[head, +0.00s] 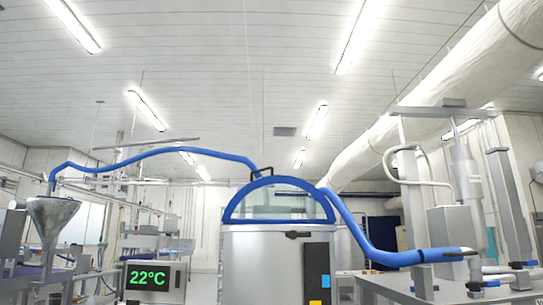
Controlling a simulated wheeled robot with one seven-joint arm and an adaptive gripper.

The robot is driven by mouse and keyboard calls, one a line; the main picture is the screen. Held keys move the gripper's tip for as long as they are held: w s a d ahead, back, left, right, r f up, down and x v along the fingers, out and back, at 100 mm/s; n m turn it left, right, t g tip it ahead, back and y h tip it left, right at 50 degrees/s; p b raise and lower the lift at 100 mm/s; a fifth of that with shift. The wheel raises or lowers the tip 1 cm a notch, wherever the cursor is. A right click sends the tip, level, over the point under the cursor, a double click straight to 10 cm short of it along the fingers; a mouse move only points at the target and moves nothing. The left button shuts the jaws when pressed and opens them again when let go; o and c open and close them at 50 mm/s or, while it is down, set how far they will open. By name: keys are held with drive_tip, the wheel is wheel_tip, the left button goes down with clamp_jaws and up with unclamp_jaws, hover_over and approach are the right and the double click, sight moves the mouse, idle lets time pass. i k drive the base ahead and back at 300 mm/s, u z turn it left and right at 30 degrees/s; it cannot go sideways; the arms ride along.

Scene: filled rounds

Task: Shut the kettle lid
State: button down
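The kettle (248,265) is a large grey metal vessel in the lower middle of the head view. Its lid (279,185) is a clear half-round pane with a thick blue rim. The lid stands up above the kettle's top edge, so it looks open. A small black handle (262,171) shows near the top of the lid. A dark latch-like part (297,234) sits on the kettle's front just below the top edge. The inside of the kettle is hidden from this low view. My gripper is not in view.
A blue hose (165,152) arches from a metal funnel (52,215) on the left to behind the lid. Another blue hose (365,245) runs from the lid's right side to equipment on a bench (400,285). A display (150,278) reading 22°C stands left of the kettle.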

sight(273, 179)
drive_tip(key=u, duration=1.15)
drive_tip(key=i, duration=1.45)
drive_tip(key=z, duration=0.65)
